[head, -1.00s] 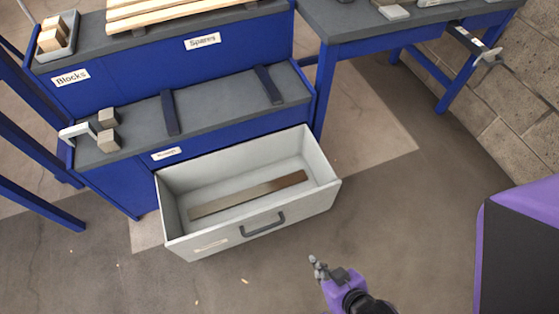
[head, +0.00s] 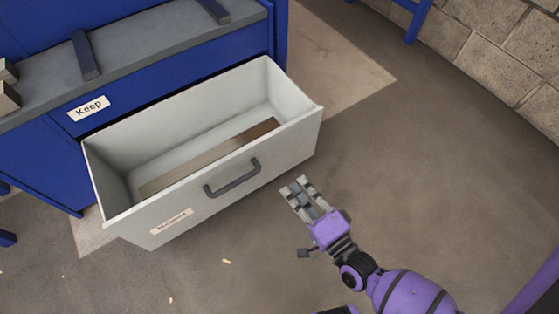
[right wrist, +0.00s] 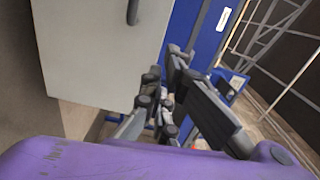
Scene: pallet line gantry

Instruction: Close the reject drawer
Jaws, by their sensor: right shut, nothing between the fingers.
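The reject drawer (head: 185,215) is a light grey box pulled well out of the blue cabinet (head: 45,150). A dark bar handle (head: 232,178) is on its front, with a small label whose text I cannot read. A brown plank (head: 205,160) lies inside. My right gripper (head: 297,186) is shut and empty, in front of the drawer, right of and a little below the handle, apart from it. In the right wrist view the drawer front (right wrist: 95,50) fills the upper left beside the gripper fingers (right wrist: 165,85). My left gripper is not in view.
A "Keep" label (head: 88,108) marks the cabinet above the drawer. A block wall (head: 500,60) stands at upper right. The floor in front is mostly clear.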

